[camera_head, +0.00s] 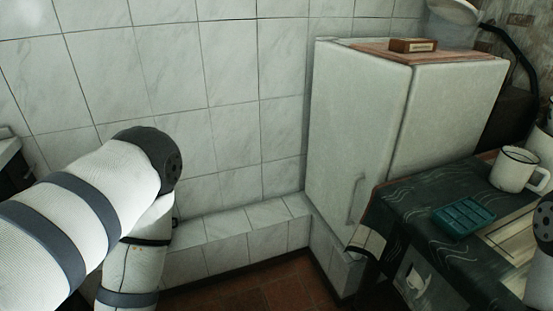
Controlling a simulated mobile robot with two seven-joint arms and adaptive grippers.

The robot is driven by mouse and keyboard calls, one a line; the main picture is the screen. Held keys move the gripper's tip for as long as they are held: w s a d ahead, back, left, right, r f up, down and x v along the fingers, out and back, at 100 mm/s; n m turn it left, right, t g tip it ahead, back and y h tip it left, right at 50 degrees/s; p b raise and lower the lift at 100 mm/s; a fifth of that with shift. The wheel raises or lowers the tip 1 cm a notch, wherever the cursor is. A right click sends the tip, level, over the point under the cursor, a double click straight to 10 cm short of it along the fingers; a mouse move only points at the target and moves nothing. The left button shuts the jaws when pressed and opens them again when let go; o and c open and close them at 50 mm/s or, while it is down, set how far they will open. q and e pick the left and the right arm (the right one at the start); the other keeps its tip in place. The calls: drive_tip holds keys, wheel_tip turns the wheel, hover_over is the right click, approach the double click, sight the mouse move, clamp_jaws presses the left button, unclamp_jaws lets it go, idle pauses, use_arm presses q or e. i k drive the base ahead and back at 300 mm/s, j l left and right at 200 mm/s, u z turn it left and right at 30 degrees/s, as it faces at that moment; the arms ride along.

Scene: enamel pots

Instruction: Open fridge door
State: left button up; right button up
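The fridge (440,115) is a white, worn cabinet against the tiled wall, right of the middle of the head view. Its door (350,135) faces left and forward and looks shut. A slim vertical handle (355,200) sits low on the door's right side, close to the table cloth. My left arm comes in from the left and bends down at the lower left, well apart from the fridge. Its gripper is out of the picture. Only a small part of my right arm shows at the right edge, and its gripper is not visible.
A table with a dark patterned cloth (405,215) stands in front of the fridge at the right. On it are a teal tray (463,216) and a white mug (515,170). A small box (413,45) lies on the fridge. A tiled ledge (235,235) runs along the wall; red-brown floor (270,293) is clear.

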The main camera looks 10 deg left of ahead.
sight(358, 99)
drive_tip(key=i+j+z, duration=0.15)
drive_tip(key=j+z, duration=0.25)
drive_tip(key=i+j+z, duration=0.15)
drive_tip(key=z, duration=0.25)
drive_tip(key=j+z, duration=0.35)
drive_tip(key=j, duration=0.1)
